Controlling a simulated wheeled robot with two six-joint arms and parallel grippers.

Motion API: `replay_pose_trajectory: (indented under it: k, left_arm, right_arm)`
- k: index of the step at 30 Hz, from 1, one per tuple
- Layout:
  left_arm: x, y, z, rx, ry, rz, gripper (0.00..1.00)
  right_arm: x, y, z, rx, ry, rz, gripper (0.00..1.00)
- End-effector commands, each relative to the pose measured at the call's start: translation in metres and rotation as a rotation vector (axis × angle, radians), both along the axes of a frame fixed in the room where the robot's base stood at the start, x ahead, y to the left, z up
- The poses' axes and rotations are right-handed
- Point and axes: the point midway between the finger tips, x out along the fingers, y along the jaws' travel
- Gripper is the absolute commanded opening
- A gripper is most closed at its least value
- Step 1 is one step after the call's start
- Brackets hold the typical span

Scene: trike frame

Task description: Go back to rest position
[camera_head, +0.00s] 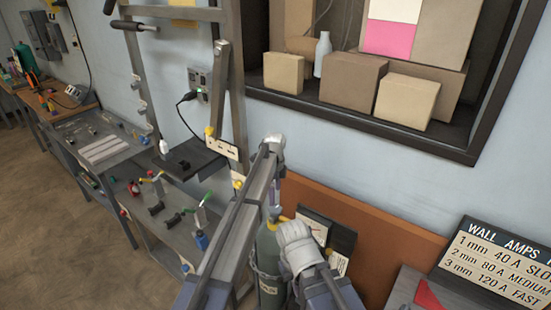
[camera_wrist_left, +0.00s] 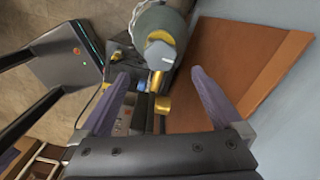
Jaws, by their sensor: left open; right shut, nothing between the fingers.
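In the head view my left arm reaches up the middle, and my left gripper (camera_head: 274,145) is at its far end, its fingers hard to make out. In the left wrist view its two purple fingers (camera_wrist_left: 158,82) are spread apart with nothing gripped. A dark green gas cylinder (camera_wrist_left: 160,22) with a brass valve lies beyond the fingers there. My right gripper (camera_head: 294,236) is lower in the head view, in front of the green cylinder (camera_head: 270,255). It is shut, and its fingertips are mostly hidden.
A grey metal cart (camera_head: 105,150) with tools and clamps stands at the left. A brown board (camera_head: 385,235) leans against the wall. A framed shelf (camera_head: 450,145) holds boxes. A wall amps sign (camera_head: 500,262) is at the lower right. Bare floor (camera_head: 60,240) lies at the lower left.

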Motion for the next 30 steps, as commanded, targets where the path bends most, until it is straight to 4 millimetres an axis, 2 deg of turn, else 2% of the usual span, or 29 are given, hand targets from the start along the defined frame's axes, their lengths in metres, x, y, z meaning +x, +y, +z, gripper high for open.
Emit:
replay_pose_trajectory:
  k: [2, 5, 8, 12, 16, 21, 30]
  left_arm:
    - [-0.004, 0.003, 0.0, 0.0, 0.0, 0.014, 1.0]
    - [-0.027, 0.017, 0.0, -0.001, -0.004, 0.111, 1.0]
    - [-0.07, 0.045, 0.0, -0.004, -0.012, 0.323, 1.0]
    - [-0.146, 0.088, 0.0, -0.014, -0.026, 0.723, 1.0]
    - [-0.205, 0.118, 0.0, -0.025, -0.036, 1.065, 1.0]
    - [-0.257, 0.14, 0.0, -0.04, -0.044, 1.377, 1.0]
    - [-0.33, 0.164, 0.001, -0.062, -0.051, 1.781, 1.0]
  right_arm:
    - [0.0, 0.0, 0.0, 0.0, 0.0, 0.0, 0.0]
    - [0.0, 0.0, 0.0, 0.0, 0.0, 0.0, 0.0]
    - [0.0, 0.0, 0.0, 0.0, 0.0, 0.0, 0.0]
    - [0.0, 0.0, 0.0, 0.0, 0.0, 0.0, 0.0]
    - [0.0, 0.0, 0.0, 0.0, 0.0, 0.0, 0.0]
    - [0.0, 0.0, 0.0, 0.0, 0.0, 0.0, 0.0]
    - [0.0, 0.0, 0.0, 0.0, 0.0, 0.0, 0.0]
